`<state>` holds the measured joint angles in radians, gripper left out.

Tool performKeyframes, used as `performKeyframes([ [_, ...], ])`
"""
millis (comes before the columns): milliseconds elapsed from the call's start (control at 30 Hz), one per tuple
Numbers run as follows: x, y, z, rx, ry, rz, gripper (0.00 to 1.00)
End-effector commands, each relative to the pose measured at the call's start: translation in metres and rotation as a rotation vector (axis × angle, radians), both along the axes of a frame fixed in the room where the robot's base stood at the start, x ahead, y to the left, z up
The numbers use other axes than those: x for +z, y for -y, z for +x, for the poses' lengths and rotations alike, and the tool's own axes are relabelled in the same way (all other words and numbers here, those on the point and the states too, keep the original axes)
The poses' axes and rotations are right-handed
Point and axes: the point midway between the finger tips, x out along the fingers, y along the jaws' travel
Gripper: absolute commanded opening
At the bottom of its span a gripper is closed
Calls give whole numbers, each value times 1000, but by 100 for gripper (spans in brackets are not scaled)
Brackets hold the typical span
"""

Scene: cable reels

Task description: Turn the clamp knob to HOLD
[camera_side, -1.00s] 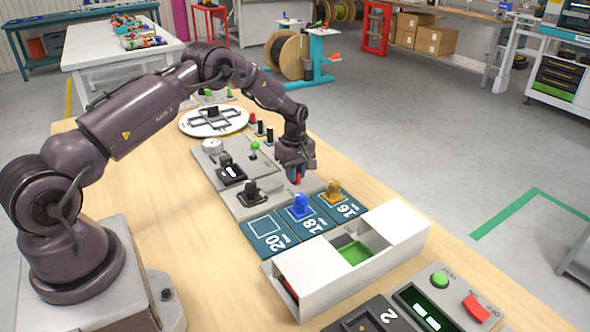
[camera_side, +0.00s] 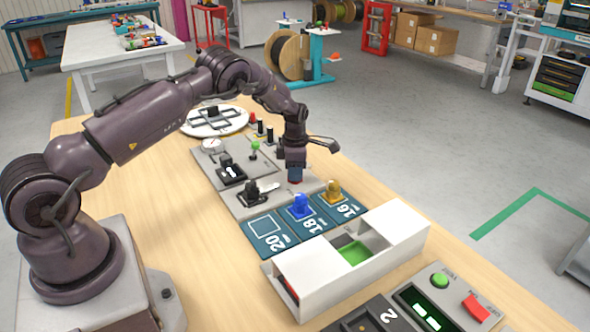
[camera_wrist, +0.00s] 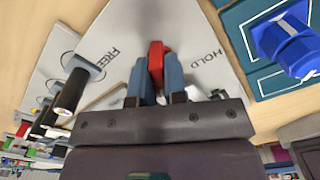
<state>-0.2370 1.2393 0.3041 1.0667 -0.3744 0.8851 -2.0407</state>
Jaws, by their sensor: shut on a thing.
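The red clamp knob (camera_wrist: 156,60) sits on a light grey plate (camera_wrist: 122,20), with the word FREE to its left and HOLD to its right in the wrist view. Its bar stands between the two words, close to upright in that picture. My gripper (camera_wrist: 155,75) is shut on the knob, one blue-grey finger on each side. In the side view my gripper (camera_side: 295,175) points down at the grey panel, and its fingers hide nearly all of the knob.
A blue connector (camera_side: 300,207) and a yellow one (camera_side: 333,191) stand on teal numbered pads close in front of my gripper. A black clamp-like part (camera_side: 250,194) stands to its left. A white box (camera_side: 383,236) lies nearer the camera. Black posts (camera_side: 265,132) stand behind.

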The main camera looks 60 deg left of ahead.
Motion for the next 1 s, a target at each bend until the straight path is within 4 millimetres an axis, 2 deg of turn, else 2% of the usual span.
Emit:
performKeyframes([
  [233,1,0,0,40,-1,0,0],
  [500,1,0,0,452,-1,2,0],
  [600,1,0,0,534,-2,0,0],
  [833,1,0,0,555,-2,-2,0],
  [867,1,0,0,555,-2,-2,20],
  [900,1,0,0,554,-2,-2,30],
  [933,1,0,0,554,-2,-2,36],
  [1000,1,0,0,553,-1,-1,37],
])
